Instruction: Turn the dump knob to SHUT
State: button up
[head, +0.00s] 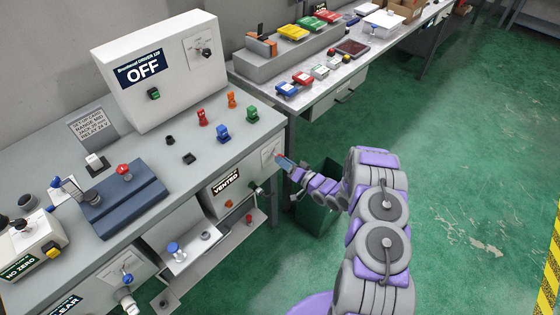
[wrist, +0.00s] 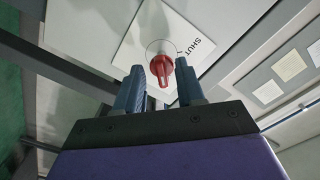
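The dump knob (wrist: 161,68) is red, with a narrow slotted handle, on a white plate (wrist: 133,45) in the wrist view. Its handle points down in that picture, and the word SHUT (wrist: 201,48) is printed to its upper right. My gripper (wrist: 158,78) is open, with one blue finger on each side of the knob and a visible gap beside the handle. In the head view my gripper (head: 284,161) is at the right end of the bench front, beside the white plate (head: 269,154); the knob is too small to make out there.
The VENTED panel (head: 227,182) and a lever (head: 256,191) are left of my gripper. The bench (head: 220,148) carries red, blue and green pieces near its corner. A dark green bin (head: 318,212) stands below my arm. Green floor lies open to the right.

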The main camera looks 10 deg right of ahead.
jog(key=shift+x, duration=1.3)
jog(key=shift+c, duration=0.3)
jog(key=c, duration=0.6)
jog(key=shift+c, duration=0.2)
